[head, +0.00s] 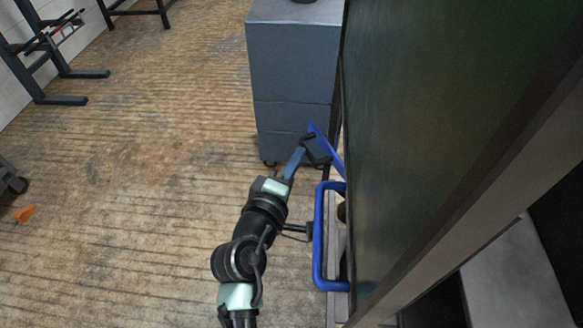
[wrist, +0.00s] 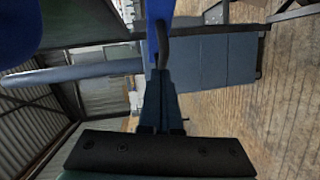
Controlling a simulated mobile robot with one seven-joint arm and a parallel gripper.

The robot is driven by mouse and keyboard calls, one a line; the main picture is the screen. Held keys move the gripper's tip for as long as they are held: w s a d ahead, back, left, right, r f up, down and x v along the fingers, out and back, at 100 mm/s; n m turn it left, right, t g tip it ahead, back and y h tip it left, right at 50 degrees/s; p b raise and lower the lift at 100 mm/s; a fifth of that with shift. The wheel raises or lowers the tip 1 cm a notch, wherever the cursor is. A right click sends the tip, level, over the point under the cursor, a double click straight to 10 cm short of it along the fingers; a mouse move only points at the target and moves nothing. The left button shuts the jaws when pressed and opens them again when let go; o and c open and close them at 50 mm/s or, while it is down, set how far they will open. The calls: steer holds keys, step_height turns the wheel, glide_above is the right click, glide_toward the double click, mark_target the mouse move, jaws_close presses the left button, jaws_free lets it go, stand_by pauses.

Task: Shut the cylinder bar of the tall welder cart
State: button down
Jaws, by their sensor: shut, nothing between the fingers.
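The tall welder cart (head: 430,130) fills the right of the head view as a dark green upright panel. A slanted blue bar (head: 335,160) sticks out at its left edge, and a U-shaped blue bar (head: 319,240) is lower and nearer. I cannot tell for certain which is the cylinder bar. My gripper (head: 304,150) is shut and empty beside the slanted bar. In the wrist view, its fingers (wrist: 161,75) meet, with their tips close to or against a blue bar (wrist: 158,15). Contact is not clear. Any cylinder behind the bars is mostly hidden.
A grey cabinet (head: 290,75) on casters stands just beyond my gripper; it also shows in the wrist view (wrist: 210,75). Dark metal stands (head: 60,75) are at the far left. The wooden floor (head: 140,180) left of my arm is largely clear.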

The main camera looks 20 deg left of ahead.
mark_target(324, 143)
steer(key=w+d+m+h+b, duration=0.1)
steer(key=w+h, duration=0.1)
steer(key=w+d+m+h+b, duration=0.1)
steer(key=m+h, duration=0.1)
steer(key=w+d+m+g+h+b, duration=0.1)
steer(key=w+h+b, duration=0.1)
steer(key=shift+w+d, duration=0.1)
steer(key=shift+w, duration=0.25)
steer(key=shift+w+d+m+g+h, duration=0.25)
steer(key=shift+w+m+g+h, duration=0.05)
steer(key=shift+m+h, duration=0.1)
steer(key=shift+w+d, duration=0.6)
steer(key=shift+d, duration=0.15)
